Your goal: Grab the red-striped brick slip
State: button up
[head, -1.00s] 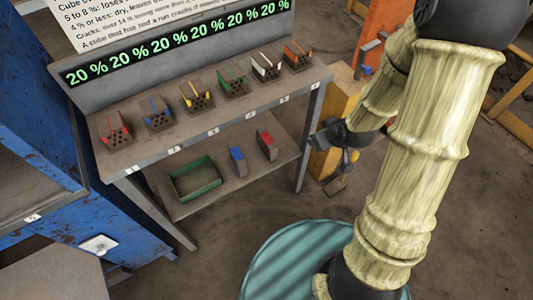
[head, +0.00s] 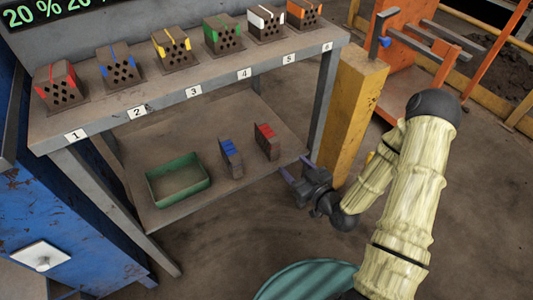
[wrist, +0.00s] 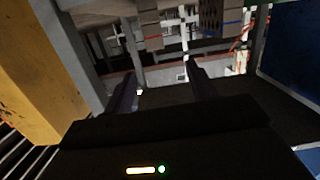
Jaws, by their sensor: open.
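The red-striped brick slip (head: 266,142) stands on the lower shelf (head: 225,205) of the bench, a thin brown piece with red marks on top. The blue-striped slip (head: 231,158) stands to its left. My gripper (head: 296,170) is open and empty just right of the red-striped slip, near the shelf's right end, with a gap between them. In the dark wrist view, which looks upside down, what seems to be the red-striped slip (wrist: 150,25) shows at the top, beyond the open fingers (wrist: 162,95). The blue-striped one (wrist: 212,18) is right of it there.
A green tray (head: 179,202) sits left on the lower shelf. Several hollow bricks with coloured stripes stand on the numbered upper shelf (head: 210,110) above. A bench leg (head: 322,105) and a yellow post (head: 352,110) stand close by my gripper. Open floor lies in front.

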aim_at(276, 145)
jog(key=shift+s+d+f+m+t+b, duration=0.15)
jog(key=shift+f+m+t+b, duration=0.2)
jog(key=shift+f+t, duration=0.2)
jog(key=shift+w+d+f+m+t+b, duration=0.1)
jog(key=shift+f+m+t+b, duration=0.15)
jog(key=shift+f+t+b, duration=0.25)
jog(key=b+x, duration=0.3)
jog(key=x, duration=0.9)
jog(key=shift+a+f, duration=0.1)
jog(key=b+x, duration=0.1)
jog(key=x, duration=0.1)
jog(key=b+x, duration=0.2)
jog(key=x, duration=0.1)
jog(key=shift+a+f, duration=0.1)
jog(key=shift+f, duration=0.15)
